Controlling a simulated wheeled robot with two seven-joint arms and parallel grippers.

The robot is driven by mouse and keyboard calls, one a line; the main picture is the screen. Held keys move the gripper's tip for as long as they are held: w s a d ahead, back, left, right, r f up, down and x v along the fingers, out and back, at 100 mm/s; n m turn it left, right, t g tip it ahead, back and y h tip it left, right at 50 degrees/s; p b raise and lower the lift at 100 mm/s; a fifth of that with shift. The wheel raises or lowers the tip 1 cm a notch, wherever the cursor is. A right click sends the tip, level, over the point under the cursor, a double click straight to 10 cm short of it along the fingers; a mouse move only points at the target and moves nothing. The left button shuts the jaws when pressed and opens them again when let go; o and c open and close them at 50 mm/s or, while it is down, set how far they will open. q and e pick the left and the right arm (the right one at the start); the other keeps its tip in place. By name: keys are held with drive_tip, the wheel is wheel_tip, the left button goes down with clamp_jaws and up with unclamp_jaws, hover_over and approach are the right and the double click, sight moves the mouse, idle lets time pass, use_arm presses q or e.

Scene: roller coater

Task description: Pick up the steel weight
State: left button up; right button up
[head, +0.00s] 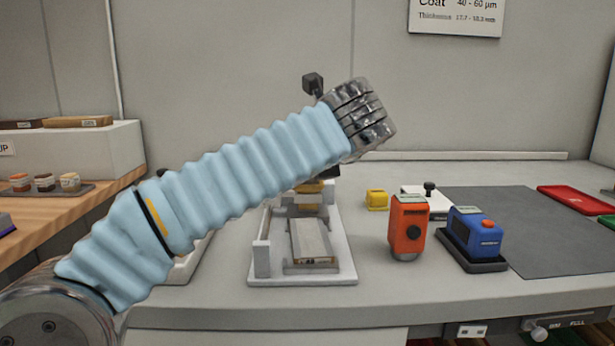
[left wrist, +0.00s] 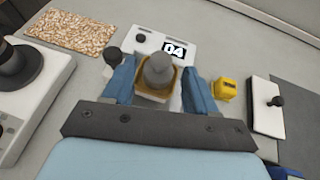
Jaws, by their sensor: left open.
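The steel weight (left wrist: 158,69) is a grey rounded cylinder with a narrower top. In the left wrist view it stands in a yellow-rimmed holder (left wrist: 146,92) in front of a white unit with a display reading 04 (left wrist: 174,49). My left gripper (left wrist: 158,64) is open, with one blue finger on each side of the weight. I cannot tell whether either finger touches it. In the head view my blue-sleeved left arm hides the weight and the fingers. Part of the coater (head: 258,262) shows below the arm, with a flat panel (head: 312,240) on it. My right gripper is not in view.
A black knob (left wrist: 112,57) stands close beside the left finger. A small yellow block (left wrist: 226,89) and a white plate with a black knob (left wrist: 268,108) lie to the right. Orange (head: 408,228) and blue (head: 474,233) devices stand on the bench. The grey mat (head: 530,225) is mostly clear.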

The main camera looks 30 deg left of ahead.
use_arm(q)
drive_tip(key=x, duration=0.4)
drive_tip(key=shift+w+a+f, duration=0.1)
drive_tip(key=shift+w+a, duration=0.05)
drive_tip(key=shift+w, duration=0.15)
clamp_jaws()
